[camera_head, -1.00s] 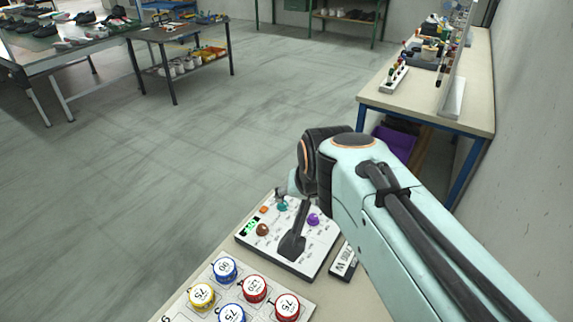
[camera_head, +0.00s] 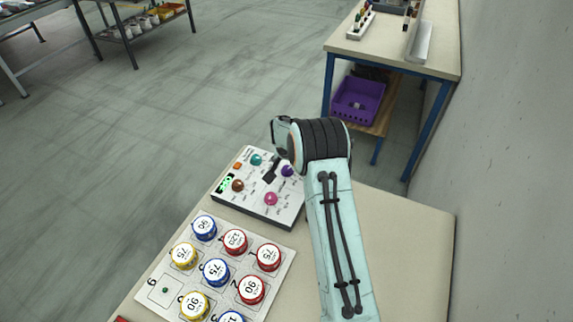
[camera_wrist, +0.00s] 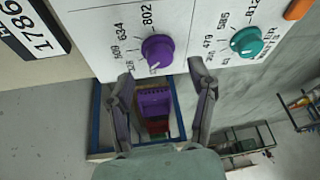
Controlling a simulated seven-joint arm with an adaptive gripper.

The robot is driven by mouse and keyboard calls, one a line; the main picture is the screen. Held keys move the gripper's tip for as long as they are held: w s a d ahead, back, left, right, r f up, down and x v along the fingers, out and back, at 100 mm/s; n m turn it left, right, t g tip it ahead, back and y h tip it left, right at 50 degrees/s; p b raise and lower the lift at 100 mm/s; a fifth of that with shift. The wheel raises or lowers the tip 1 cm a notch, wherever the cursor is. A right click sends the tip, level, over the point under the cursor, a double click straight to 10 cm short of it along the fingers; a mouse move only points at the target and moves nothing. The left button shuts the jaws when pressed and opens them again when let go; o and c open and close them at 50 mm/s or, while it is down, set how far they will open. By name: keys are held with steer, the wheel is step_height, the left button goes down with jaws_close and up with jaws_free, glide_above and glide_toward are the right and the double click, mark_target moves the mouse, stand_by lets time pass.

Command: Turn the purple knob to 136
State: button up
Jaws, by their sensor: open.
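The purple knob (camera_head: 287,171) is on the white control panel (camera_head: 252,207), close beside my wrist in the head view. The wrist view shows the purple knob (camera_wrist: 158,50) with a pale pointer mark and printed numbers around it, too small to read surely. My gripper (camera_wrist: 161,70) is open, its two dark fingers spread on either side of the knob in the picture. I see no contact, and the height of the fingertips above the panel is unclear. In the head view my wrist mostly hides the gripper.
A teal knob (camera_wrist: 246,41) is near the purple one. A brown knob (camera_head: 238,185), a pink knob (camera_head: 271,199) and a lit green display (camera_head: 226,184) are also on the panel. A board of colored round tins (camera_head: 165,291) lies in front.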

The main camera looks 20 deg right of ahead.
mark_target(287, 170)
steer(key=shift+x, duration=1.2)
jaws_close()
steer(key=shift+n, duration=0.4)
steer(key=shift+d+n+y, duration=0.1)
steer(key=shift+n+y, duration=0.55)
steer(key=shift+n, duration=0.85)
steer(key=shift+d+n+y, duration=0.1)
steer(key=shift+n+y, duration=0.55)
steer(key=shift+n, duration=0.85)
steer(key=shift+s, duration=0.1)
